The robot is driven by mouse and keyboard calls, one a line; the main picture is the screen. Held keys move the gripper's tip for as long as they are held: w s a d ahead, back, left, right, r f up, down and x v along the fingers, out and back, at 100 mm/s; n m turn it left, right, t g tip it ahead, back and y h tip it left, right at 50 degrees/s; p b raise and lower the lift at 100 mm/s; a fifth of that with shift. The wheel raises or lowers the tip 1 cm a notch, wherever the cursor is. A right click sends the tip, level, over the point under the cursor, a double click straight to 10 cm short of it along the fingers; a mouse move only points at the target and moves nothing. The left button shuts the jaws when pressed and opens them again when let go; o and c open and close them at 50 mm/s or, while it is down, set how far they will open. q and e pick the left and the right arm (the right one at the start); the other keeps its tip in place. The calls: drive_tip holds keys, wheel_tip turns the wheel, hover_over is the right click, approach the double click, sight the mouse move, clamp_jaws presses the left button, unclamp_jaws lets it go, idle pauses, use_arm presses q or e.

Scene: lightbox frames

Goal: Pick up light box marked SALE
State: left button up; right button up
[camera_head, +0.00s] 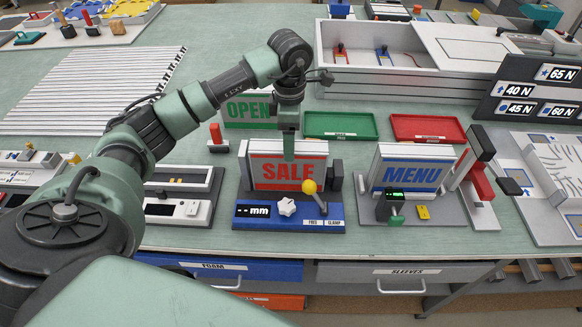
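My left gripper (288,146) points straight down at the box's top middle, overlapping the panel's upper edge. I cannot tell whether it touches the box or how far apart its fingers are. My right gripper is not in view.
The MENU box (412,168) stands in a fixture at right; the OPEN box (246,112) is behind. Green (341,125) and red (427,129) trays lie behind. A large white case (448,84) is at the back. Bare table (220,50) shows at the back left.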

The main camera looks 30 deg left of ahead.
sight(289, 167)
use_arm(q)
wheel_tip(289, 167, down, 3)
drive_tip(key=shift+s+r+p, duration=0.1)
drive_tip(key=shift+s+p, duration=0.05)
drive_tip(key=shift+p, duration=0.75)
wheel_tip(289, 167, down, 4)
drive_tip(key=shift+s+f+p, duration=0.1)
drive_tip(key=shift+f+p, duration=0.05)
drive_tip(key=shift+p, duration=0.8)
drive_tip(key=shift+f, duration=0.15)
drive_tip(key=shift+c, duration=0.6)
clamp_jaws()
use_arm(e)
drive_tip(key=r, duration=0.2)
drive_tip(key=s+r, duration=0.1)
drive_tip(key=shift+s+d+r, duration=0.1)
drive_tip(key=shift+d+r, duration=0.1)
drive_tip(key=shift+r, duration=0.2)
